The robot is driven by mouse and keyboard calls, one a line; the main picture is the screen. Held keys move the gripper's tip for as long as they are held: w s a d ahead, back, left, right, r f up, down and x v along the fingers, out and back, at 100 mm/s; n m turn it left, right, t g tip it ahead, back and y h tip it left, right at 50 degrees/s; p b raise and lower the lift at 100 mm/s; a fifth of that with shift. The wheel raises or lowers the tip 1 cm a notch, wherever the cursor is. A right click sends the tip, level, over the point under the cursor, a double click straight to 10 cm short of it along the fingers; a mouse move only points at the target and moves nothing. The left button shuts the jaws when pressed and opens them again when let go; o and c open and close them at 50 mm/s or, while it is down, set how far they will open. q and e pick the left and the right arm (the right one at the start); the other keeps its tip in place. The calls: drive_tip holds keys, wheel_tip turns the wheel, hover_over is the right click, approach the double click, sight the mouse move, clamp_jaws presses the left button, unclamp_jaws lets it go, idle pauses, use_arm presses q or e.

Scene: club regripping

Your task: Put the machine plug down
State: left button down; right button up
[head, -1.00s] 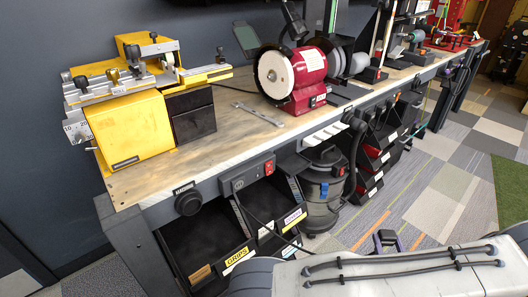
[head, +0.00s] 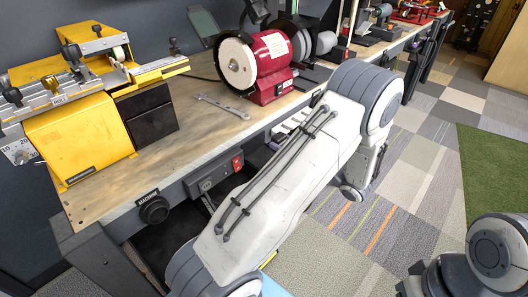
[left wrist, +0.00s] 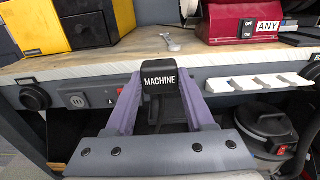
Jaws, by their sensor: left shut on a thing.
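In the left wrist view my left gripper (left wrist: 159,92) is shut on the black machine plug (left wrist: 159,78), whose white label reads MACHINE. Its purple fingers grip the plug from both sides. The plug is in front of the workbench's front edge and its far side is hidden. In the head view my white left arm reaches across the bench front and hides most of the left gripper and the plug. A round black fitting (head: 154,210) under a MACHINE label is on the bench front at left; it also shows in the left wrist view (left wrist: 34,98). My right gripper is out of view.
A switch panel with a red switch (head: 237,163) is on the bench front. A shop vacuum (left wrist: 265,130) stands below at right.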

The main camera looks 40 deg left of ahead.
use_arm(q)
drive_tip(key=a+f, duration=0.1)
drive_tip(key=a, duration=0.2)
drive_tip(key=w+a+f, duration=0.1)
drive_tip(key=a+f, duration=0.1)
drive_tip(key=w+a+f, duration=0.1)
drive_tip(key=a+f, duration=0.1)
drive_tip(key=a, duration=0.1)
drive_tip(key=shift+w+a+f, duration=0.25)
drive_tip(key=shift+a, duration=0.1)
wheel_tip(320, 180, down, 4)
drive_tip(key=shift+f+p, duration=0.1)
drive_tip(key=shift+p, duration=0.25)
drive_tip(key=shift+f+b, duration=0.55)
drive_tip(key=shift+c, duration=1.3)
unclamp_jaws()
drive_tip(key=shift+r, duration=0.1)
